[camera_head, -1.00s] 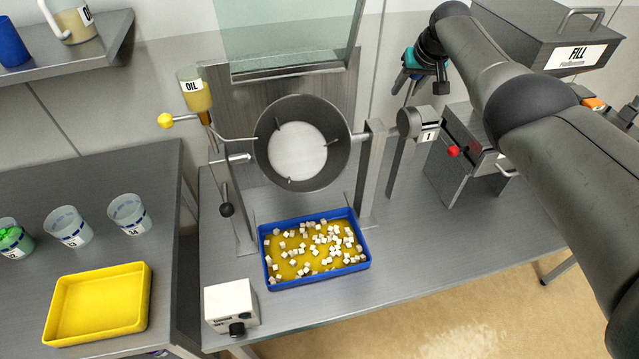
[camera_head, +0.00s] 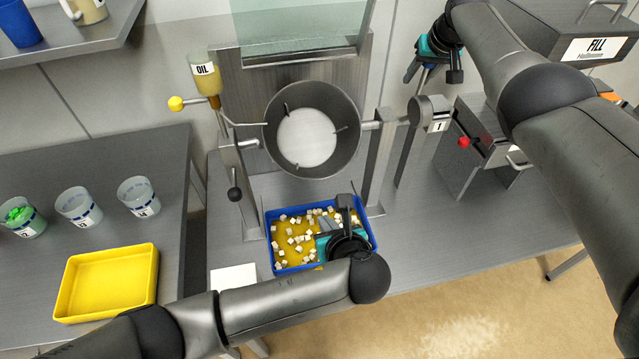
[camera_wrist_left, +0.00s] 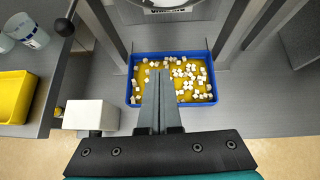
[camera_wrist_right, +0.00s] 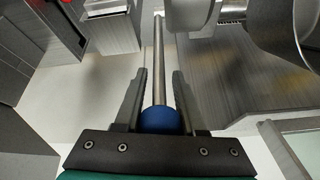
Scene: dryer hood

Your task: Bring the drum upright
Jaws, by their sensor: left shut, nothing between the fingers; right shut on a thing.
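The metal drum (camera_head: 312,130) hangs on a horizontal shaft between two posts. Its open mouth faces forward, showing the pale bottom and inner fins. My right gripper (camera_head: 440,72) is behind the drum's right-hand side, by the wheel marked 1 (camera_head: 428,112). In the right wrist view its fingers are shut around a blue knob (camera_wrist_right: 160,119) on the end of a metal rod (camera_wrist_right: 158,62). My left gripper (camera_head: 345,208) is in front of and below the drum, above the blue tray. In the left wrist view its fingers (camera_wrist_left: 159,85) are shut together and empty.
The blue tray (camera_head: 272,242) of white cubes lies below the drum, partly hidden by my left arm. An oil bottle (camera_head: 205,75) and yellow-knobbed lever (camera_head: 176,103) stand left. A red-knobbed box (camera_head: 480,150) is right. A yellow tray (camera_head: 105,285) and cups stand on the left table.

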